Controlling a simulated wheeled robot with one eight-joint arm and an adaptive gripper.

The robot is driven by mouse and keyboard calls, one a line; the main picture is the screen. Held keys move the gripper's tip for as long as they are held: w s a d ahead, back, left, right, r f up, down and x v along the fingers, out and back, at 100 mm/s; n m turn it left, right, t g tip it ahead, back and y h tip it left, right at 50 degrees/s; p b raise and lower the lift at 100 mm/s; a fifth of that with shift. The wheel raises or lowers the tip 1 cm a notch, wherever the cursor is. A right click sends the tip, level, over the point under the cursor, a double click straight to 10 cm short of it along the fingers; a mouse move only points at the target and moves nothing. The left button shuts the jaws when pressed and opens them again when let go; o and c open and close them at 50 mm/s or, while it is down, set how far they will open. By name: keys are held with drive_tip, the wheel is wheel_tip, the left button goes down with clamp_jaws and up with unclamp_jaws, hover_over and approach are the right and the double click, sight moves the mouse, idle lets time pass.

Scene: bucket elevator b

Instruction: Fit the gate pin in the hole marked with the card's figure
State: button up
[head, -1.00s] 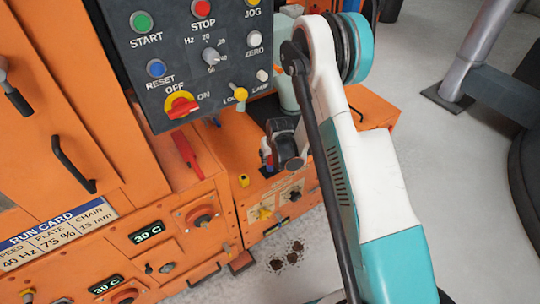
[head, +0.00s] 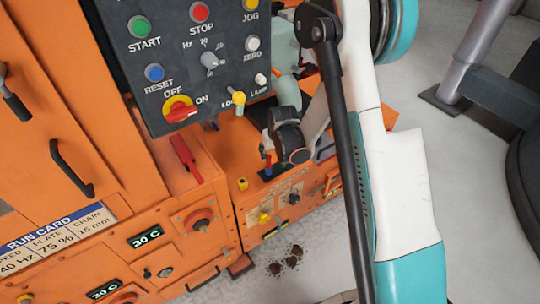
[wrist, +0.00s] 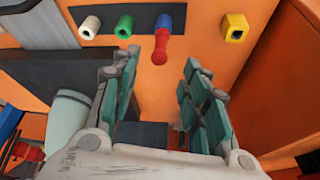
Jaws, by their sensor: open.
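The run card (head: 52,238) on the orange front at the lower left reads Speed 40 Hz, Plate 75 %, Chain 15 mm. A pale plate (head: 284,203) on the lower orange box carries a yellow knob (head: 265,218) and a dark knob; its markings are too small to read. In the wrist view a red knobbed piece (wrist: 161,47) stands at a blue holder (wrist: 165,22), beside a green and a white holder. I cannot tell which piece is the gate pin. My gripper (wrist: 158,80) is open and empty, its teal-padded fingers below the red piece in the picture; the head view mostly hides it.
A yellow socket (wrist: 235,27) stands apart at the right of the holders. The dark control panel (head: 195,65) overhangs at the upper left. A red lever (head: 187,158) and black handle (head: 72,168) stick out. Grey floor with dark spill lies in front.

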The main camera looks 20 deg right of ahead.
drive_tip(key=shift+v, duration=1.6)
drive_tip(key=s+r+t, duration=0.1)
drive_tip(key=s+r, duration=0.4)
drive_tip(key=r, duration=0.5)
drive_tip(key=s+r, duration=0.6)
drive_tip(key=r, duration=0.4)
drive_tip(key=s+r, duration=0.3)
drive_tip(key=s, duration=0.6)
drive_tip(key=s+r+t, duration=0.1)
drive_tip(key=s+r, duration=0.2)
drive_tip(key=s, duration=0.6)
drive_tip(key=shift+r+m+t, duration=0.25)
drive_tip(key=shift+m+t, duration=0.05)
drive_tip(key=shift+a, duration=0.15)
